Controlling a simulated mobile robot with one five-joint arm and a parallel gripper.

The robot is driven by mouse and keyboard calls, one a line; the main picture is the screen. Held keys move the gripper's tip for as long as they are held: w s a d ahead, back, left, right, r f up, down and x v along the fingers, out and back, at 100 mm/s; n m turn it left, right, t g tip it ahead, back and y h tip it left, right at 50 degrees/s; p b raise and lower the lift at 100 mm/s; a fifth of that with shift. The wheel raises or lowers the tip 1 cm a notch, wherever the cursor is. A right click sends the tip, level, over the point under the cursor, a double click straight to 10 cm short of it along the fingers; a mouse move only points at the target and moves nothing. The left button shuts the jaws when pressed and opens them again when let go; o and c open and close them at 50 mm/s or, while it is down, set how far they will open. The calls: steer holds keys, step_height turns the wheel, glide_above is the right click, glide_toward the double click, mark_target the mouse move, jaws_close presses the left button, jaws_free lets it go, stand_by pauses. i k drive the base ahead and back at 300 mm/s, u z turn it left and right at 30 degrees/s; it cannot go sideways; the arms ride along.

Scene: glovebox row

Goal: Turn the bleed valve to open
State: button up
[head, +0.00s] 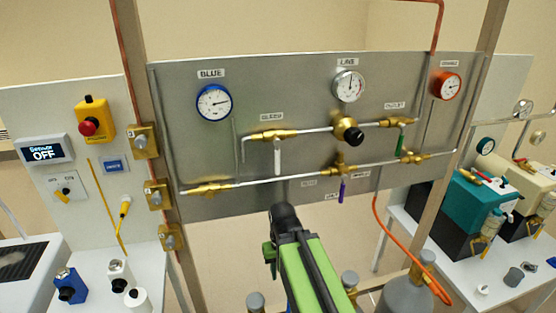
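The bleed valve (276,135) is a brass fitting on the upper pipe of a grey metal panel, under a label that reads BLEED. Its white lever (277,158) hangs straight down, across the line of the horizontal pipe. My green and black arm rises from the bottom of the head view, and its dark end (285,214) is below the lever with a visible gap. I cannot make out the gripper's fingers there, so I cannot tell whether they are open. Nothing is seen touching the lever.
The panel (190,130) also carries a blue gauge (214,102), a white gauge (349,86), a red gauge (446,85), a black-and-brass knob (349,131), a green lever (400,143) and a purple lever (342,188). An orange hose (380,225) and grey cylinder (408,295) stand lower right.

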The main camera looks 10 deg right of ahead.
mark_target(277, 141)
steer(key=z, duration=0.15)
steer(key=k, duration=0.5)
steer(key=u, duration=1.15)
steer(key=k, duration=0.75)
steer(key=u, duration=0.3)
steer(key=i, duration=0.5)
steer(key=u, duration=0.05)
